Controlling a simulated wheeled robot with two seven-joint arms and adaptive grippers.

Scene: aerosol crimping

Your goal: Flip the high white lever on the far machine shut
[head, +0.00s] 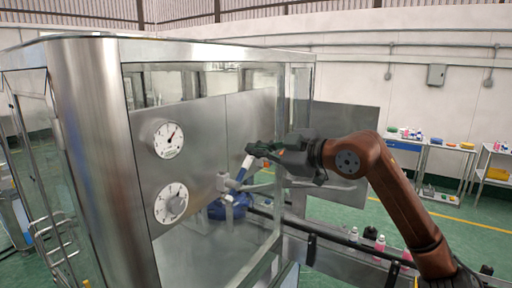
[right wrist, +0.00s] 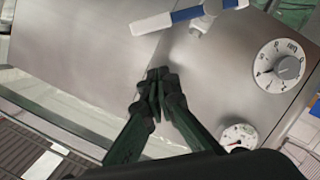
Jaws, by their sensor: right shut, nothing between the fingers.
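The lever (head: 244,168) is on the steel panel of the machine, beside the gauges in the head view. It has white ends and a blue middle and stands slanted, upper end to the right. In the right wrist view the lever (right wrist: 187,14) lies across the top edge, on a metal pivot. My right gripper (head: 256,149) is at the lever's upper white end in the head view; whether it touches cannot be told. In the wrist view the gripper (right wrist: 158,80) is shut and empty, over bare panel below the lever. My left gripper is not in view.
Two round white dials, an upper one (head: 162,138) and a lower one (head: 171,203), sit left of the lever. A glazed steel frame (head: 95,150) surrounds the panel. A conveyor (head: 345,259) with small bottles runs at lower right. Shelves (head: 440,160) stand behind.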

